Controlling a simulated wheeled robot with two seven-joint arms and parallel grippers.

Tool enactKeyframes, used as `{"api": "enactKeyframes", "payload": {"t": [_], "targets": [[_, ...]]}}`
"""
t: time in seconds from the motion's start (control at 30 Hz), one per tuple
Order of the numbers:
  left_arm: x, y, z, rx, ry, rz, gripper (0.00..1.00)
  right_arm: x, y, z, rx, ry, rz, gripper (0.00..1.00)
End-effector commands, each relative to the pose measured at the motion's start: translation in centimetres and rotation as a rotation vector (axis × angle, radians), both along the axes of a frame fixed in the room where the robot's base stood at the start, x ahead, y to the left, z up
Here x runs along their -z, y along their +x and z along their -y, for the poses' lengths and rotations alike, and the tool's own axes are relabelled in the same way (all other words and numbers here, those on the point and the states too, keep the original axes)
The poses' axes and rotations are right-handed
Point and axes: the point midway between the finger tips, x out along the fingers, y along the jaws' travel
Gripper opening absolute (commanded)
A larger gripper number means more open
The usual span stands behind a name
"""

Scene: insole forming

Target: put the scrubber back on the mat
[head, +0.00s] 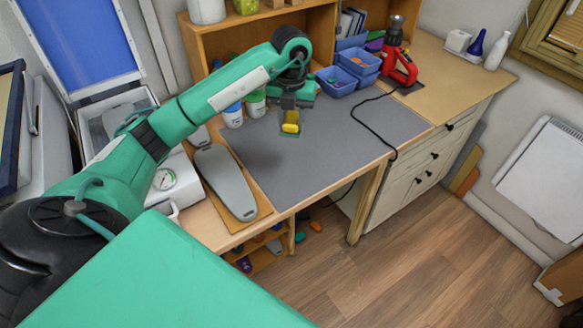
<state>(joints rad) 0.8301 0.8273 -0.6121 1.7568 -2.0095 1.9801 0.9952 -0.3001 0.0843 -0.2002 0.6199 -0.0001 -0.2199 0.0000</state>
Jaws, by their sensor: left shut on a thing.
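The scrubber (290,127), a small yellow block with a green underside, is at the gripper near the middle of the picture. My left gripper (290,114) points down over the grey mat (335,146) and is shut on the scrubber. The scrubber shows over the mat's rear left part; whether it touches the mat I cannot tell. The gripper's fingers are small and partly hidden by the scrubber and wrist. The mat is mostly bare. My right gripper is not in view.
White jars (233,116) stand left of the gripper. Blue bins (335,82) and a red tool (400,66) are behind and to the right. A black cable (366,120) crosses the mat's right side. A grey insole-shaped plate (226,182) lies at left. The mat's front is free.

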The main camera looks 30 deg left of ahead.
Motion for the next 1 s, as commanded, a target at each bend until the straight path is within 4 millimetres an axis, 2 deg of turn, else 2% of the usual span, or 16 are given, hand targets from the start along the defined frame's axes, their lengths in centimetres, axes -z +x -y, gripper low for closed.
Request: {"api": "enactKeyframes", "payload": {"t": [0.4,0.5,0.77,1.0], "targets": [[10.5,-0.1,0.1,0.001,-0.002,-0.006,0.14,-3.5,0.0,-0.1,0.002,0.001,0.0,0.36],[12.2,-0.1,0.0,0.001,-0.001,-0.003,0.14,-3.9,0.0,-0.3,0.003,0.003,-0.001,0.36],[14.2,-0.1,0.1,0.002,-0.001,-0.003,0.14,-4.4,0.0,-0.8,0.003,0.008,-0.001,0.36],[17.4,-0.1,0.1,0.002,0.0,-0.001,0.14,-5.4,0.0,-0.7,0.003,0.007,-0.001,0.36]]}}
